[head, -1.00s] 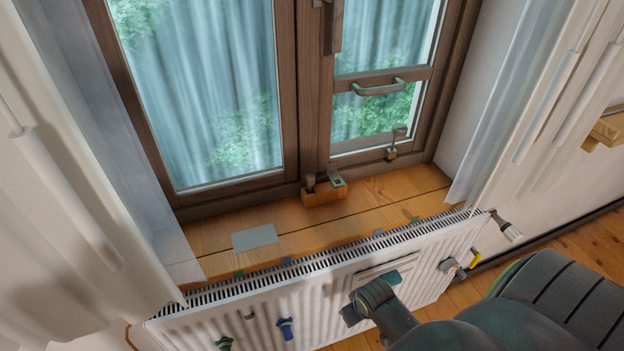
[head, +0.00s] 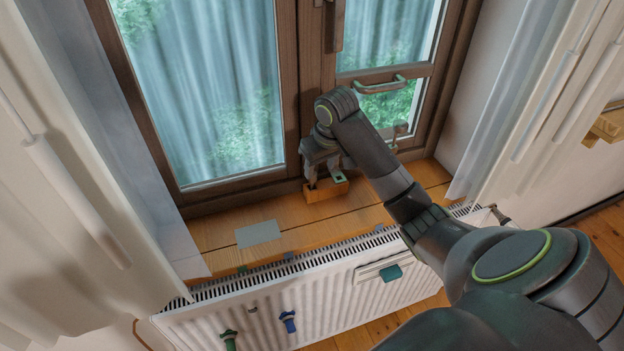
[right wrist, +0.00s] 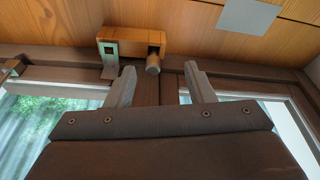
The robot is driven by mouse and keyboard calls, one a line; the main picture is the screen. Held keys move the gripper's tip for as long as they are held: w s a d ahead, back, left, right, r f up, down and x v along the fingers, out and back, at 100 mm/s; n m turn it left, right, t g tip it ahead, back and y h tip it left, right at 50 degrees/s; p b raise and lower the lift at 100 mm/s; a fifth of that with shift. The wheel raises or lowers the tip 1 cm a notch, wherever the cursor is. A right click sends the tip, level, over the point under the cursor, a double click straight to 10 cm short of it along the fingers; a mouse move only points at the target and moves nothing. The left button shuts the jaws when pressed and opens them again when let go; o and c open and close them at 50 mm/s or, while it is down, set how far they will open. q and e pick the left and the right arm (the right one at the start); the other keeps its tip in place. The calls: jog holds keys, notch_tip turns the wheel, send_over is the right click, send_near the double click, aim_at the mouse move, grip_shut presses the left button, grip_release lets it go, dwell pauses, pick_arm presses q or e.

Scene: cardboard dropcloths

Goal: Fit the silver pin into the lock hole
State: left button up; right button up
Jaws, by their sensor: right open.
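The silver pin (right wrist: 153,64) stands in a wooden block (right wrist: 178,44), with its grey rounded end showing in the right wrist view. A pale metal bracket (right wrist: 109,58) sits at the block's other end. The block (head: 325,194) rests on the windowsill against the frame in the head view. My right gripper (right wrist: 162,83) is open, its two fingers spread on either side of the pin's line and not closed on it. In the head view the right gripper (head: 322,172) is over the block. A small fitting on the window frame (head: 399,130) may hold the lock hole; no hole is visible. My left gripper is not in view.
A grey plate (head: 258,234) lies on the windowsill (head: 215,233). A white radiator (head: 320,305) with coloured clips runs below the sill. A window handle (head: 380,86) sticks out above my right arm. Curtains hang at both sides.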

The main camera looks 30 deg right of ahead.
aim_at(314, 175)
notch_tip(314, 175, up, 5)
jog(key=w, duration=0.2)
jog(key=b+x, duration=0.1)
jog(key=x, duration=0.2)
jog(key=b+x, duration=0.1)
jog(key=x, duration=0.6)
jog(key=shift+w+d+f+b, duration=0.1)
jog(key=shift+w+d+b, duration=0.1)
jog(key=shift+d+b, duration=0.2)
jog(key=shift+s+d+p+x, duration=0.1)
jog(key=shift+d+p+x, duration=0.1)
jog(key=shift+x, duration=1.35)
jog(key=shift+s+d+p+x, duration=0.1)
jog(key=shift+s+d+x, duration=0.05)
jog(key=shift+x, duration=1.35)
jog(key=shift+f, duration=0.1)
grip_shut()
jog(key=shift+r, duration=0.2)
